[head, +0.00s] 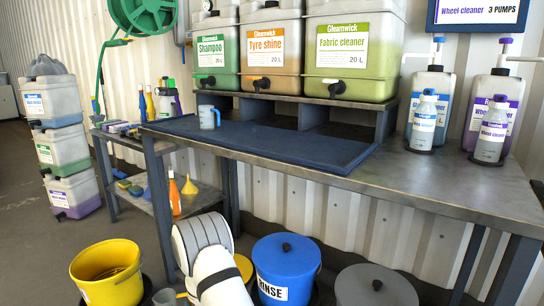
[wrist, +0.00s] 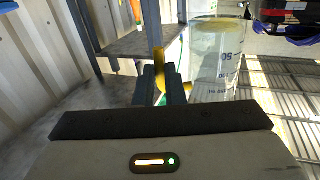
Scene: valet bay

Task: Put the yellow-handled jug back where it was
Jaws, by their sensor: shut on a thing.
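In the wrist view, my gripper (wrist: 165,84) is shut on the yellow handle (wrist: 158,58) of a clear measuring jug. The jug's body (wrist: 218,55) is right of the fingers, with dark graduation marks including "50". Its lower part is partly hidden by the fingers and the gripper housing. A different jug with a blue handle (head: 208,117) stands on the dark blue mat (head: 300,145) on the bench.
Three Gleamwick containers stand on a raised shelf (head: 300,101) behind the mat. Pump bottles (head: 490,135) stand at the bench's right. The bare bench top (head: 430,180) between is clear. A yellow bucket (head: 105,275) and blue Rinse bucket (head: 288,265) stand on the floor.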

